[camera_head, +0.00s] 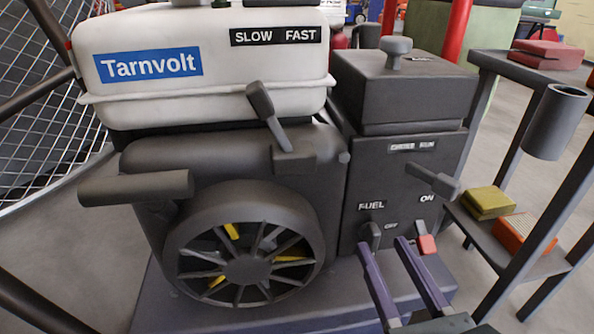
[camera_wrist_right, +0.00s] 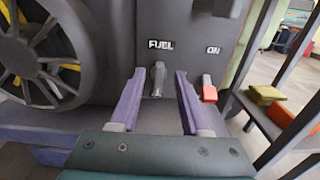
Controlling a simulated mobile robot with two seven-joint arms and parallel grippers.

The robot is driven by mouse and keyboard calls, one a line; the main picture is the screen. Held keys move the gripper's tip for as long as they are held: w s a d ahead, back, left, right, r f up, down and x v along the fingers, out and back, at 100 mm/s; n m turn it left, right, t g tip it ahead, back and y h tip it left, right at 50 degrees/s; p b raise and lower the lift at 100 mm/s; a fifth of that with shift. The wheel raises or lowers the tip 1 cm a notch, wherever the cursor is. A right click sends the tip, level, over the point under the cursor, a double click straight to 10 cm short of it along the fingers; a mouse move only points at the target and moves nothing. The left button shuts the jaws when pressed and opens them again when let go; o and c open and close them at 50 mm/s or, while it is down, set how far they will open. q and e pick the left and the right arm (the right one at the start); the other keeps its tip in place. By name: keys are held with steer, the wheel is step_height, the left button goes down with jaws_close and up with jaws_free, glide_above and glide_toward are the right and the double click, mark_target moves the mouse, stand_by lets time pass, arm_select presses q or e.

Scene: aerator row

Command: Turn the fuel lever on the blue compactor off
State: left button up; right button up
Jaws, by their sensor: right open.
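The fuel lever (camera_head: 372,236) is a short dark grey lever below the FUEL label (camera_head: 371,206) on the front of the engine's dark box. An OFF label (camera_head: 391,225) sits to its right. In the right wrist view the lever (camera_wrist_right: 158,78) points roughly down. My right gripper (camera_head: 386,248) is open, its purple fingers pointing at the panel. In the wrist view its fingertips (camera_wrist_right: 160,76) appear on either side of the lever, with gaps; I cannot tell whether they reach its depth. My left gripper is not in view.
A red-tipped switch (camera_head: 427,243) sits just right of the gripper, below an ON label (camera_head: 427,198). A grey handle (camera_head: 433,181) sticks out above. The spoked flywheel (camera_head: 245,262) is at left. A rack (camera_head: 480,240) with boxes stands at right.

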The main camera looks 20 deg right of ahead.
mark_target(371, 239)
steer(key=shift+b+x, duration=0.3)
steer(key=shift+x, duration=1.2)
jaws_close()
